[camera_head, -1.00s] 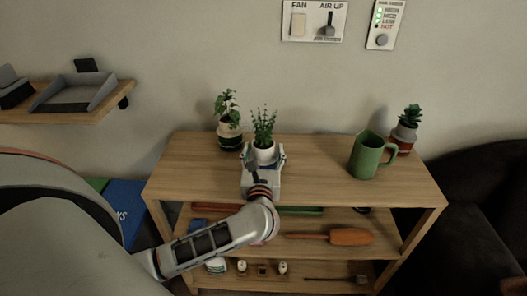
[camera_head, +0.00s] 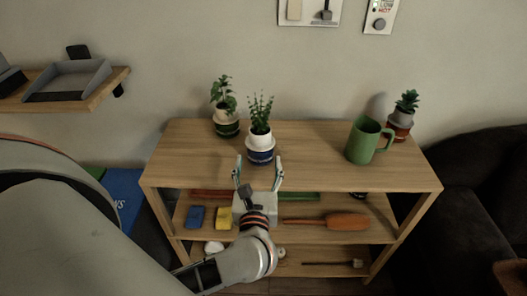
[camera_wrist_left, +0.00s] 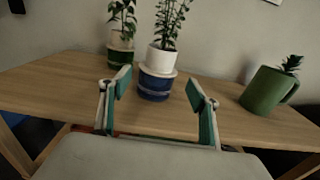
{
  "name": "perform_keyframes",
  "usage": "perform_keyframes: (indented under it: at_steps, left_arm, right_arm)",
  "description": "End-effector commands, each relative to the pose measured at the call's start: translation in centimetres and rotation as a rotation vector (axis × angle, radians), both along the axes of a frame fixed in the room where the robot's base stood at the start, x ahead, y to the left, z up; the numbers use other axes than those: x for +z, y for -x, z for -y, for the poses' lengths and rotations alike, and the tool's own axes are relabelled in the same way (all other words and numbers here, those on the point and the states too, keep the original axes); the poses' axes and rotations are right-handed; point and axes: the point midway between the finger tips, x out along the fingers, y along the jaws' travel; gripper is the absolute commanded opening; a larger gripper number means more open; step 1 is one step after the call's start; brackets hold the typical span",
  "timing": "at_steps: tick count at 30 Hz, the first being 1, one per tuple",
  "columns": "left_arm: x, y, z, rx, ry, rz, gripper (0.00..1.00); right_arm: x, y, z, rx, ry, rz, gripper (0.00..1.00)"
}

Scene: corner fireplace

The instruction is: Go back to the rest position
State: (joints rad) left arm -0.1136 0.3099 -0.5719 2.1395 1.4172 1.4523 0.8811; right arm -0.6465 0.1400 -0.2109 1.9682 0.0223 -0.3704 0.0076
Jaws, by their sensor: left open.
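My left gripper (camera_head: 258,172) is open and empty in front of the shelf unit's top edge. In the left wrist view its two fingers (camera_wrist_left: 157,90) stand apart, with a potted plant in a white and blue pot (camera_wrist_left: 155,82) beyond them. That plant (camera_head: 260,145) stands upright on the wooden top (camera_head: 310,150), apart from the fingers. My right gripper is not in view.
Another potted plant (camera_head: 226,122) stands to the left on the top. A green mug (camera_head: 363,142) and a succulent (camera_head: 401,118) stand at the right. Lower shelves hold an orange-handled tool (camera_head: 345,221), a yellow block (camera_head: 224,218) and a blue block (camera_head: 195,216). A dark sofa (camera_head: 480,190) is at the right.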

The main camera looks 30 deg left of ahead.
Motion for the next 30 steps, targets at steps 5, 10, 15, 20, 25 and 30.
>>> perform_keyframes:
  at_steps: [5, 10, 15, 20, 25, 30]
  left_arm:
    - [0.0, 0.4, 0.2, 0.0, 0.001, 0.0, 0.62]
    - [0.1, 0.4, 0.2, -0.002, -0.011, 0.0, 0.62]
    - [3.5, 0.8, 1.7, -0.054, -0.42, 0.003, 0.62]
    - [5.0, 1.8, 6.2, -0.121, -1.009, -0.044, 0.62]
    - [1.4, 3.2, 12.0, -0.217, -1.655, -0.148, 0.62]
    - [-7.4, 5.8, 15.6, -0.375, -2.304, -0.278, 0.62]
  right_arm:
    - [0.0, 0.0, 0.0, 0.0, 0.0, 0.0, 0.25]
    - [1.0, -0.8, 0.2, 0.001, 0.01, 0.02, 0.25]
    - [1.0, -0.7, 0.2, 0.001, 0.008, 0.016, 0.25]
    - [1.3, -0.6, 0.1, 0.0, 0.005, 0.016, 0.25]
    - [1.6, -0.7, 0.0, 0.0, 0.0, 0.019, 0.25]
    - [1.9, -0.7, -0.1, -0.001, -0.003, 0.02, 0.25]
